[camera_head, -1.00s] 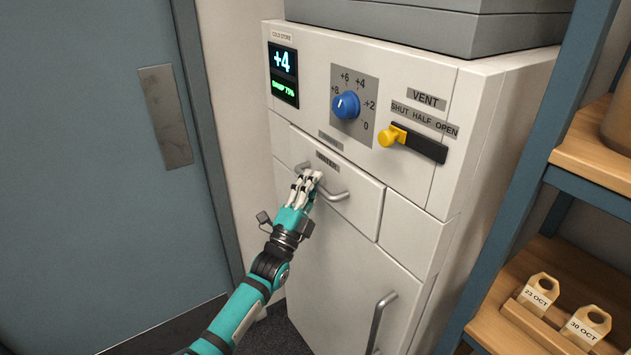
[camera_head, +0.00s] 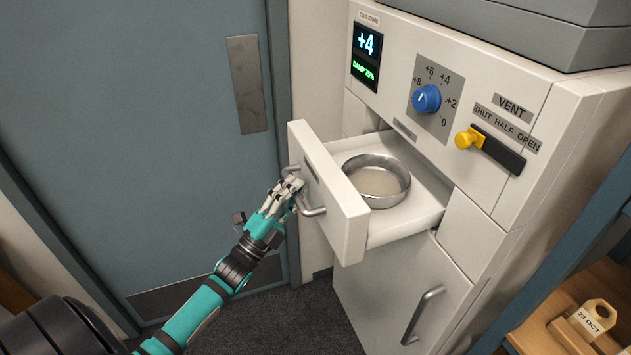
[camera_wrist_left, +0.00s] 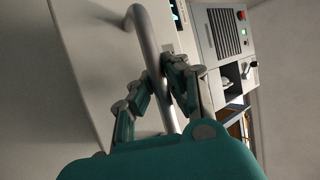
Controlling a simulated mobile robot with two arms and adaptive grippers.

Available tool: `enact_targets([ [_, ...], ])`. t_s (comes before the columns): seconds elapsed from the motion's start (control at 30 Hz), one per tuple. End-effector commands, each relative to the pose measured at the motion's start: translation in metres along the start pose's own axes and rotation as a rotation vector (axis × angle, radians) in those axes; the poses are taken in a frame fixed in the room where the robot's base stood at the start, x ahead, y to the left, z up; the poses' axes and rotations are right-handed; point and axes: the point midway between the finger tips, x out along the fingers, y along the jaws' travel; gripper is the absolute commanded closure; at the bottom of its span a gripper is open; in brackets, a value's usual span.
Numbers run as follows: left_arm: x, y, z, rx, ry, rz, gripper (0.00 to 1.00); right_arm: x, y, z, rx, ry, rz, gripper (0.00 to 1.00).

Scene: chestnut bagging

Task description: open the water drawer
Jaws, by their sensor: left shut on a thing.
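The water drawer (camera_head: 335,210) is pulled well out of the white cold store cabinet. A round metal bowl (camera_head: 377,180) with pale contents sits inside it. The drawer's curved metal handle (camera_head: 312,210) is on its front face; it also shows in the left wrist view (camera_wrist_left: 150,50). My left gripper (camera_head: 287,190) is shut on this handle, with its fingers around the bar, and the left wrist view shows the fingers (camera_wrist_left: 150,88) on both sides of it. My right gripper is not in view.
The cabinet has a blue dial (camera_head: 426,98), a yellow vent slider (camera_head: 468,138) on the shut side, and a lower door handle (camera_head: 423,315). A grey-blue door (camera_head: 130,130) stands at left. A wooden shelf with a tag reading 23 OCT (camera_head: 597,318) is at lower right.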

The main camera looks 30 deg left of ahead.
Motion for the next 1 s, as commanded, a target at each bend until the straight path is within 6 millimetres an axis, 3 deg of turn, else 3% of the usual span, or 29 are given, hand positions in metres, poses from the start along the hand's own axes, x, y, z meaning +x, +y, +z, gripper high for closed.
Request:
enact_targets([
  [0.2,-0.0131,-0.0043,0.0044,-0.006,-0.003,0.008,1.0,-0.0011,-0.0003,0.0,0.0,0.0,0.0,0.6],
  [0.6,-0.0149,-0.0044,0.0051,-0.006,-0.003,0.01,1.0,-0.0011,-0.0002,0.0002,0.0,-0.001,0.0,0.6],
  [0.63,-0.0149,-0.0043,0.0051,-0.006,-0.003,0.01,0.87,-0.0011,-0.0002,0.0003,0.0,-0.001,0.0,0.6],
  [0.73,-0.0145,-0.0048,0.0051,-0.005,-0.003,0.008,0.75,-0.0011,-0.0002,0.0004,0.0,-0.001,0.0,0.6],
  [1.0,-0.0144,-0.0067,0.0052,-0.002,-0.002,0.004,0.75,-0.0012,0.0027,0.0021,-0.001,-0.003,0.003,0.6],
])
